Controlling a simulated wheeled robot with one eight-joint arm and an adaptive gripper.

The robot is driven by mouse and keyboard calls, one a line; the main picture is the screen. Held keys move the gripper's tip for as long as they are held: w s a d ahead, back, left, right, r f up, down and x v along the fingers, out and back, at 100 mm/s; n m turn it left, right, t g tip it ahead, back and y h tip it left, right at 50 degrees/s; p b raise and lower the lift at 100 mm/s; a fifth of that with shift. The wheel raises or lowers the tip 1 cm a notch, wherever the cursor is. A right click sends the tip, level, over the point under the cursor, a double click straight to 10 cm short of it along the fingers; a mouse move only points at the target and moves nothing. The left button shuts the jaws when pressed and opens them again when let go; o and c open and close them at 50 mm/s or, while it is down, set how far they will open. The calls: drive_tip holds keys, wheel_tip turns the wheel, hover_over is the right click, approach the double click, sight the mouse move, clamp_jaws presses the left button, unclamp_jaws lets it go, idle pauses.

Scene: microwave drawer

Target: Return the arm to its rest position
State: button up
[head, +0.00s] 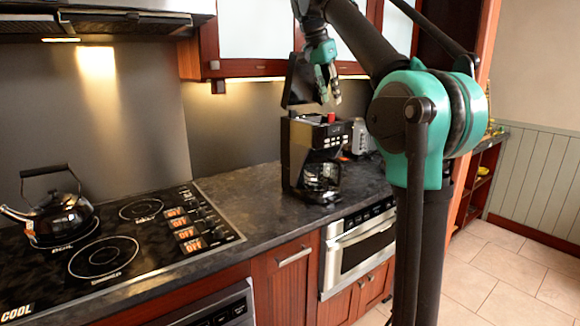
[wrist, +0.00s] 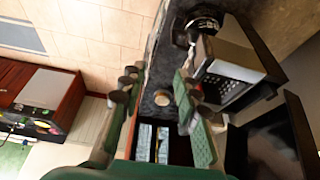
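My gripper (head: 328,88) is raised above the counter, pointing down over the coffee machine (head: 308,150) in the head view. My arm bends up and over from the right. In the wrist view the two green fingers of my gripper (wrist: 157,82) stand wide apart with nothing held between them. The coffee machine also shows in the wrist view (wrist: 235,65), beside the right finger. The microwave drawer (head: 360,248) under the counter looks shut in the head view.
A stove (head: 140,235) with a black kettle (head: 60,215) is at the left. Upper cabinets (head: 262,35) hang close behind my gripper. A dark flat panel (head: 299,82) shows next to my gripper. Tiled floor (head: 510,270) is open at the right.

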drive_tip(key=s+d+f+n+y, duration=0.1)
drive_tip(key=s+d+f+n, duration=0.1)
drive_tip(key=f, duration=0.7)
drive_tip(key=s+d+f+n, duration=0.1)
drive_tip(key=s+f+n, duration=0.1)
drive_tip(key=f, duration=0.8)
drive_tip(key=s+d+f+n+y, duration=0.1)
drive_tip(key=s+d+f, duration=0.1)
drive_tip(key=f, duration=0.7)
drive_tip(key=s+d+f+n+t+y, duration=0.1)
drive_tip(key=s+f+n, duration=0.4)
drive_tip(key=s+f, duration=1.7)
wheel_tip(320, 180, down, 3)
drive_tip(key=shift+d+f, duration=0.1)
drive_tip(key=shift+d, duration=0.55)
